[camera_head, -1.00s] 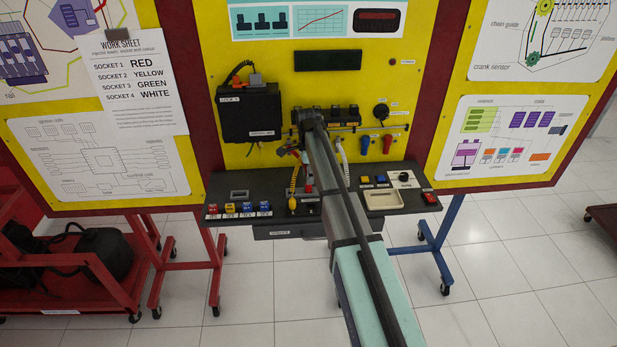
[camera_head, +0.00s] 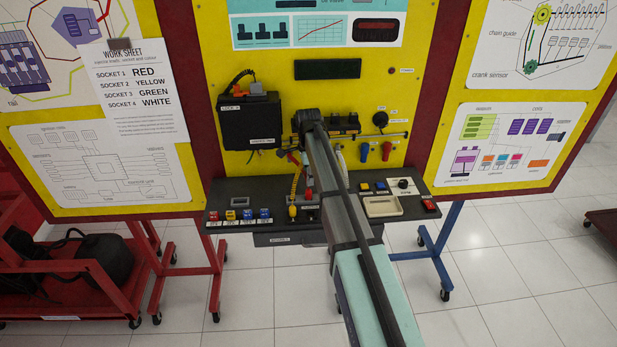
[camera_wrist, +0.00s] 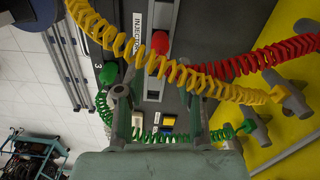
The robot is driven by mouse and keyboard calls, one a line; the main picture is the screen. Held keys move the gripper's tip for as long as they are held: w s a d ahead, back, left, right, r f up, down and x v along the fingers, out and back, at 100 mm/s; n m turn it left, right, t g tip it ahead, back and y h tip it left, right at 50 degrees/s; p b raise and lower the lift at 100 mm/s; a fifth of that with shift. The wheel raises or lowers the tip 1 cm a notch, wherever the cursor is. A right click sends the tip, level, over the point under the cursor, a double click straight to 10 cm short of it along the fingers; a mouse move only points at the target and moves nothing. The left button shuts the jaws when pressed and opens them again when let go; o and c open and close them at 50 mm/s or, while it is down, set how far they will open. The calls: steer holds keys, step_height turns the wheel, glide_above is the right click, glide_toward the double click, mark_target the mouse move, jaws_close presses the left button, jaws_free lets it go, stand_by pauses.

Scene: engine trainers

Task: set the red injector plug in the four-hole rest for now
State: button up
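The red injector plug (camera_wrist: 160,42) shows in the wrist view, upper middle, beside a white label strip, with a red coiled cord (camera_wrist: 250,60) running right. A yellow coiled cord (camera_wrist: 135,50) crosses in front of that cord. In the head view a red plug (camera_head: 308,195) shows on the dark shelf just left of my arm. My gripper (camera_wrist: 158,97) has its two fingers apart with nothing visible between them, lower in the wrist picture than the red plug. In the head view my arm hides the gripper. I cannot make out the four-hole rest for certain.
A green plug (camera_wrist: 108,73) sits left of the fingers near a "3" label; its green cord (camera_wrist: 170,137) passes behind them. A yellow plug (camera_head: 292,211) is on the shelf (camera_head: 345,214). A cream tray (camera_head: 382,207) and buttons stand to its right.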

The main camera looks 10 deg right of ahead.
steer(key=o, duration=0.5)
steer(key=shift+o, duration=0.2)
step_height(320, 180, up, 12)
